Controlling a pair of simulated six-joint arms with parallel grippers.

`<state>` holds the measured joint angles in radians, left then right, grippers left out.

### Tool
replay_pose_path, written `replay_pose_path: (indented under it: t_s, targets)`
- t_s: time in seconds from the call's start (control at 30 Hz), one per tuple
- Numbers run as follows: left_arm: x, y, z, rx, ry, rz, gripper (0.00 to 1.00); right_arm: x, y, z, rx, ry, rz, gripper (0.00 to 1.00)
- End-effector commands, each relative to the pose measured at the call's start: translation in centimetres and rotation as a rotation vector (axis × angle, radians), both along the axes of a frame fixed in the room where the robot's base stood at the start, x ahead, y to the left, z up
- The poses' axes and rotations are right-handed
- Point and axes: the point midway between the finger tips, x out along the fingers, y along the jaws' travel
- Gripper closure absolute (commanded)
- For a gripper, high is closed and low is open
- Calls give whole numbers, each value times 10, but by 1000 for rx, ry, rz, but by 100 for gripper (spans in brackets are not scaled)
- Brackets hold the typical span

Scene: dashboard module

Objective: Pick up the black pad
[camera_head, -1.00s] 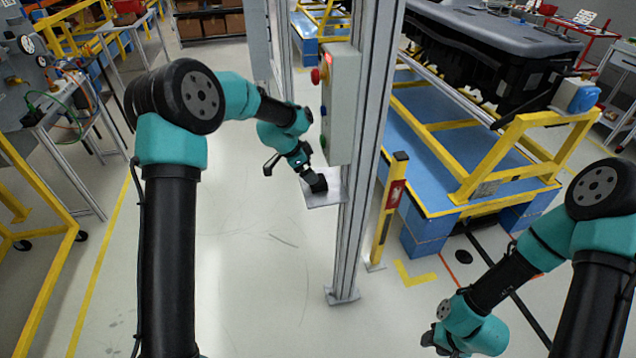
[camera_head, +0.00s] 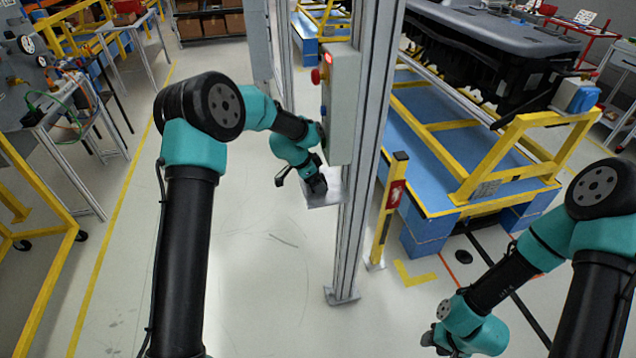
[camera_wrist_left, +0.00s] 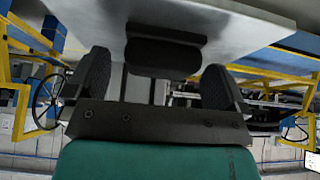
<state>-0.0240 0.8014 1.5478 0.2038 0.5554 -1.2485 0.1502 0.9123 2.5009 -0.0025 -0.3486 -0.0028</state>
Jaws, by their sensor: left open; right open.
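The black pad (camera_wrist_left: 163,52) shows in the left wrist view against a pale grey plate (camera_wrist_left: 235,22), between the two dark fingers of my left gripper (camera_wrist_left: 157,76). The fingers stand apart, with visible gaps on both sides of the pad. In the head view my left gripper (camera_head: 314,184) is at the small grey shelf (camera_head: 326,199) on the metal post; I cannot tell the pad from the dark fingers there. My right gripper (camera_head: 436,339) is open and empty at the lower right, far from the shelf.
The metal post (camera_head: 362,150) stands just right of my left gripper. A grey control box (camera_head: 341,105) with buttons hangs on it above the shelf. A yellow bollard (camera_head: 390,210) and a blue and yellow platform (camera_head: 435,190) are to the right. The floor in front is clear.

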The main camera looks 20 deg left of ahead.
Motion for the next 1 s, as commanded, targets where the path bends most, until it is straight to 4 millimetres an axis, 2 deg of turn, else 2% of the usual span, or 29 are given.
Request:
replay_pose_path:
  t_s: [0.37, 0.9, 1.0]
  targets:
    - [0, 0, 0, 0, 0, 0, 0, 0, 0, 0, 0, 0, 0, 57]
    - [0, 0, 0, 0, 0, 0, 51, 0, 0, 0, 0, 0, 0, 57]
    - [0, 0, 0, 0, 0, -1, 53, 0, 0, 0, 0, 0, 0, 57]
